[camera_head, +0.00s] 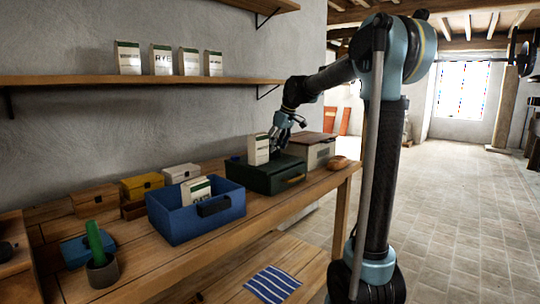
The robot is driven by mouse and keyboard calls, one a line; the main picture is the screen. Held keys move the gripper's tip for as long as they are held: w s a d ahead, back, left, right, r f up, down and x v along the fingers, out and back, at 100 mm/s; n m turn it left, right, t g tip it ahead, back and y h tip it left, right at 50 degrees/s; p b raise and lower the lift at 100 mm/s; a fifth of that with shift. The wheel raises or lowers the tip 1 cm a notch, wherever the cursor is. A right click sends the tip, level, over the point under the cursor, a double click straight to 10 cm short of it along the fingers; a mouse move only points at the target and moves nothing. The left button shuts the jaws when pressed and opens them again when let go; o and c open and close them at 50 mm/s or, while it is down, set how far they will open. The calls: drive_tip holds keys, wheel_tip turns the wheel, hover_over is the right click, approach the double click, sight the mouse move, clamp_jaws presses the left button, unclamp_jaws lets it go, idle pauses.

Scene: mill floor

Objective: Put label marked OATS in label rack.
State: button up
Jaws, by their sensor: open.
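A white label with a green top (258,149) stands upright at the dark green box, its lettering too small to read. Another such label (196,191) leans in the blue bin (205,222), its text also not clear. Several more stand in a row on the wall shelf; one reads RYE (161,61). I cannot tell for sure which label is OATS, and I cannot make out a label rack. My gripper (276,136) is open, just right of the label at the green box and above that box; whether it touches the label is unclear.
The dark green box (266,176) sits on the wooden bench, with a pale box (308,148) and a bread-like lump (339,162) beyond. Floor at right is clear.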

drive_tip(key=shift+w+a+f, duration=0.1)
drive_tip(key=shift+f, duration=0.25)
drive_tip(key=c, duration=0.8)
drive_tip(key=shift+r, duration=0.15)
